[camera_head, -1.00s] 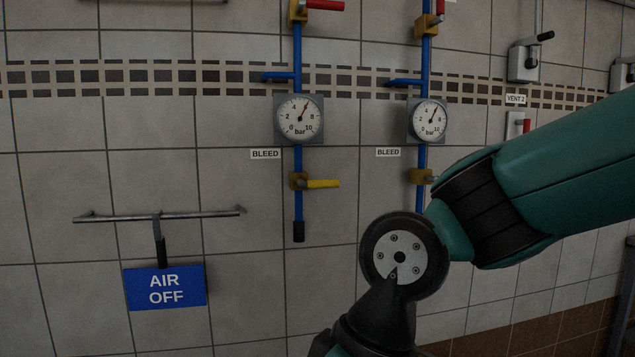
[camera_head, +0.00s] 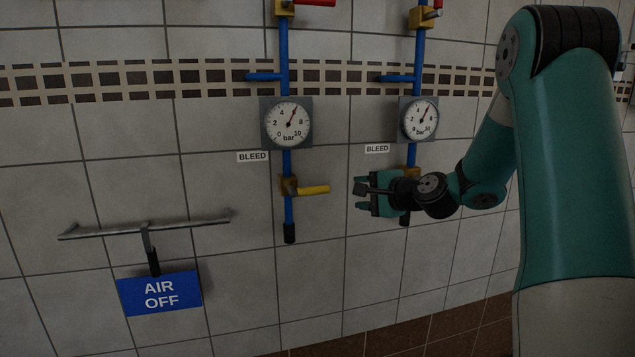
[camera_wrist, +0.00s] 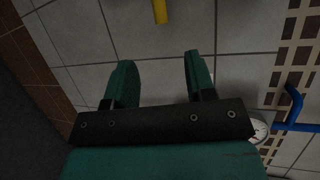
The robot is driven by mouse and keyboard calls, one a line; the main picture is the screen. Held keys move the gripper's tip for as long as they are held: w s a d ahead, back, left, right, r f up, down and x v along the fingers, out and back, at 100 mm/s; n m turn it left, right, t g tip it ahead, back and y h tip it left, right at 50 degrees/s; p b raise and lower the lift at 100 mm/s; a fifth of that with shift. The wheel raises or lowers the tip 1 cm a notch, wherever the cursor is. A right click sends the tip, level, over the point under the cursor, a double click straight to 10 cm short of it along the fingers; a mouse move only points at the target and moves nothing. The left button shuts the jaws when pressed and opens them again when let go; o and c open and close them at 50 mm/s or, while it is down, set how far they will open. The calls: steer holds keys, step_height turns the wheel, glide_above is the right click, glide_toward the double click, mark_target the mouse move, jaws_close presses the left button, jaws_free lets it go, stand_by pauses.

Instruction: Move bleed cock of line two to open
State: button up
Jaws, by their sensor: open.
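The left blue pipe (camera_head: 286,158) has a bleed cock with a brass body (camera_head: 288,187) and a yellow lever (camera_head: 314,190) pointing right, level across the pipe. The right blue pipe (camera_head: 411,156) has another brass cock body (camera_head: 411,172); its lever is hidden behind my wrist. No line number is readable on either pipe. My gripper (camera_head: 359,195) is open and empty, jaws pointing left, right of the yellow lever and apart from it. In the wrist view the yellow lever (camera_wrist: 160,11) shows beyond the gap between my fingers (camera_wrist: 158,62).
Gauges (camera_head: 287,122) (camera_head: 418,119) sit above the cocks, with BLEED labels (camera_head: 253,157) (camera_head: 377,149) beside the pipes. Bare tiles lie below the pipes.

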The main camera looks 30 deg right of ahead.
mark_target(320, 190)
steer(key=p+x, duration=0.3)
steer(key=x, duration=0.4)
steer(key=p+x, duration=0.3)
steer(key=x, duration=0.5)
steer(key=shift+w+a+r, duration=0.1)
steer(key=shift+w+a, duration=0.05)
steer(key=shift+a, duration=0.1)
steer(key=shift+w+f+p, duration=0.3)
steer(key=shift+w+p, duration=0.15)
steer(key=shift+w, duration=0.25)
steer(key=shift+c, duration=0.5)
jaws_close()
steer(key=shift+a, duration=0.1)
